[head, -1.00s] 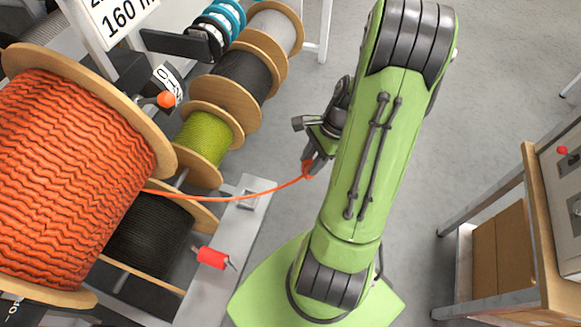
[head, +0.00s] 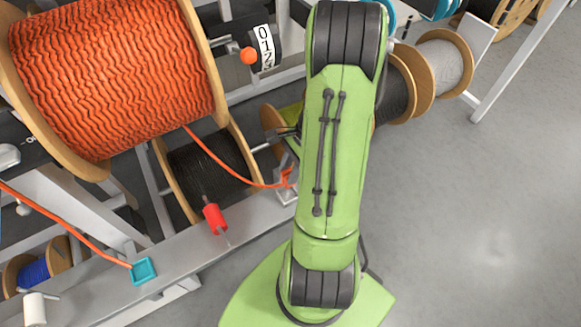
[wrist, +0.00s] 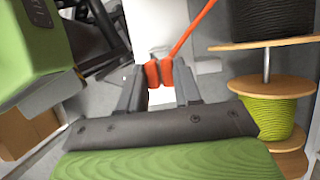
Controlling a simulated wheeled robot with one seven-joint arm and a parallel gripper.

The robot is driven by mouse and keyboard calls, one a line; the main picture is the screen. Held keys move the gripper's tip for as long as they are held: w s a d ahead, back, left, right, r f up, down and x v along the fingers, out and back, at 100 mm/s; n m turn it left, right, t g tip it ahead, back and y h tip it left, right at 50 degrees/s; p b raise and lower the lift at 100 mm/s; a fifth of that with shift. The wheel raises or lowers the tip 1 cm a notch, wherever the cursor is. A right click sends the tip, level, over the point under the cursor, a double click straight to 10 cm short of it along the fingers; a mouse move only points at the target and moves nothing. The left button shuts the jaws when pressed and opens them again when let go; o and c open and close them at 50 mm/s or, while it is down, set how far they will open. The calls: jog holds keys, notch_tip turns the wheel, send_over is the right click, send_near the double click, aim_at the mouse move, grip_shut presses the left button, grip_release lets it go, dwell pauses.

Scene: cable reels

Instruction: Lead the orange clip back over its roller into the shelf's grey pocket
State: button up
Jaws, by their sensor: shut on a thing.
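My gripper (wrist: 158,82) is shut on the orange clip (wrist: 153,73), in front of a pale grey surface in the wrist view. In the head view my arm hides most of the gripper; part of the clip (head: 286,178) shows at its left edge. An orange cable (head: 236,172) runs from the clip up to the large orange reel (head: 115,75). The grey pocket (head: 285,196) on the shelf (head: 255,218) is just below the clip in the picture; whether they touch is unclear. The red roller (head: 215,218) stands left of the pocket, and the cable passes above it in the picture.
A teal pocket (head: 143,270) with another orange cable sits farther left on the shelf. A black reel (head: 205,165) lies behind the roller. Green, dark and light grey reels (head: 440,65) stand behind my arm. The floor (head: 470,220) at right is clear.

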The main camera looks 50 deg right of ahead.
jog(key=shift+w+a+f+b, duration=0.1)
jog(key=shift+a+f+b, duration=0.05)
jog(key=shift+f+b, duration=0.3)
notch_tip(320, 180, down, 6)
jog(key=b, duration=0.5)
jog(key=shift+f, duration=0.15)
jog(key=o, duration=1.1)
jog(key=shift+o, duration=0.2)
jog(key=p+v, duration=0.4)
jog(key=v, duration=1.2)
jog(key=shift+p, duration=0.4)
